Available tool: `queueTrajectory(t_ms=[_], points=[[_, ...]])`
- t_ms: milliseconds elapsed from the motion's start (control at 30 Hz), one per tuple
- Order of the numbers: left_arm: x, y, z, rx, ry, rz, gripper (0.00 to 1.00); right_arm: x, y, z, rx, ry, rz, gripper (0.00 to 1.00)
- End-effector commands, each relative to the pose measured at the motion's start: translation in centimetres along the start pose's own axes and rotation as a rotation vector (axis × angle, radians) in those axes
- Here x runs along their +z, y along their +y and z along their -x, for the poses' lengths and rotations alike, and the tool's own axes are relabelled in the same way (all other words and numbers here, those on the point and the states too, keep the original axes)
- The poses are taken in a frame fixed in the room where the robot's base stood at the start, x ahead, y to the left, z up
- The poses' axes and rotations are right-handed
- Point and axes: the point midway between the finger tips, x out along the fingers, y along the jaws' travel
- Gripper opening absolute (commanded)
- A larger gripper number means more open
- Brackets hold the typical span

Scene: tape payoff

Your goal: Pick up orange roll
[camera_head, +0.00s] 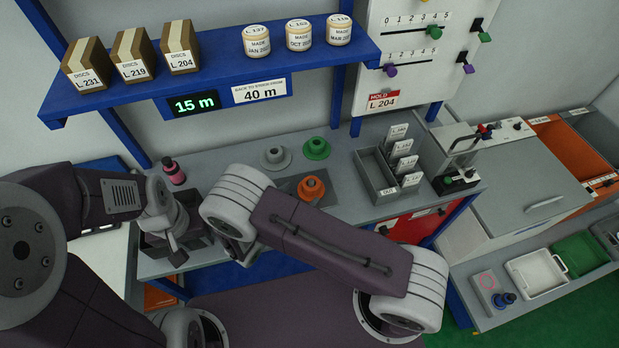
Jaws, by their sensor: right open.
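The orange roll (311,188) sits on the grey worktop, on a darker patch, behind my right arm's link. A green roll (317,148) and a grey roll (275,156) stand behind it. My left gripper (174,243) is over a dark grey bin at the left of the worktop; its fingers are too unclear to read. My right gripper (239,252) is mostly hidden below the rounded joint of my arm, left of the orange roll and apart from it. Nothing shows in its jaws.
A blue shelf (220,72) with boxes and tubs hangs above the worktop. A card holder (377,178) and a small press (455,170) stand at the right. White (535,274) and green trays lie further right.

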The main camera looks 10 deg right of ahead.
Motion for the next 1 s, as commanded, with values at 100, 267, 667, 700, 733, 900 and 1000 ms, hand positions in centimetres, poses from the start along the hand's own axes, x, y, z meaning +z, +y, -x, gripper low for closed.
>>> queueTrajectory(t_ms=[100,267,667,700,733,900,1000], points=[[0.0,0.0,0.4,0.0,0.0,0.0,0.36,-0.7,0.2,0.8,0.03,-0.006,0.036,0.79],[-0.1,0.0,1.1,0.0,-0.001,0.0,0.36,-0.5,0.1,-1.0,0.023,-0.006,0.036,0.79],[-0.3,0.1,2.9,0.0,0.0,0.0,0.36,-0.5,0.0,-5.1,0.021,-0.004,0.034,0.79],[-0.3,0.1,3.3,0.0,0.0,0.0,0.36,-0.6,-0.1,-5.9,0.02,-0.004,0.034,0.79],[-0.4,0.1,3.6,0.0,0.0,0.0,0.36,-0.6,-0.1,-6.4,0.02,-0.004,0.033,0.79],[-0.4,0.1,3.6,0.0,0.0,0.0,0.36,-0.9,0.1,-8.4,0.024,-0.003,0.033,0.79],[-0.4,0.1,3.6,0.0,0.0,0.0,0.36,-1.0,0.1,-8.5,0.025,-0.003,0.032,0.79]])
